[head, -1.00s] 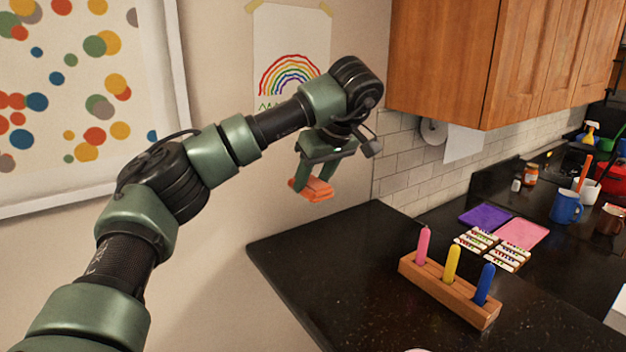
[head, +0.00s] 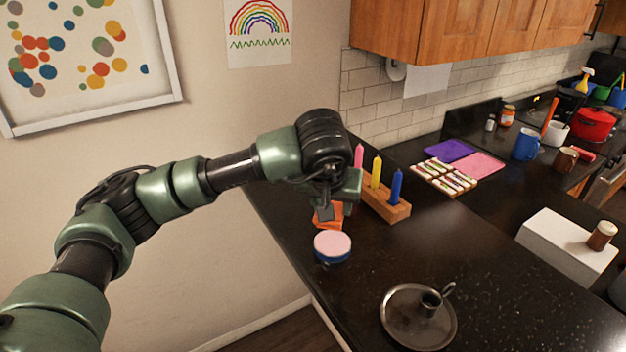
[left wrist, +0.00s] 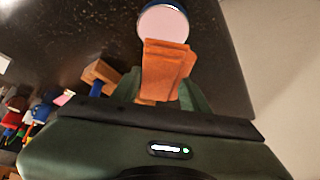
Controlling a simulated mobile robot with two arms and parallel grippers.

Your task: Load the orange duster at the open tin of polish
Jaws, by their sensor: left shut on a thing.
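The orange duster (head: 338,220) is a folded cloth held in my left gripper (head: 326,208), low over the dark counter. In the left wrist view the duster (left wrist: 168,62) sticks out from between the fingers. The open tin of polish (head: 332,245) is round and blue-sided with a pale pink top, near the counter's left edge. The duster is just behind the tin in the head view. In the left wrist view its end overlaps the rim of the tin (left wrist: 163,24); I cannot tell whether they touch. My right gripper is not in view.
A wooden block with pink, yellow and blue candles (head: 388,200) stands close to the right of the gripper. A round metal candle holder (head: 400,335) lies at the front. A white box (head: 565,245) is at the right. Counter between these is clear.

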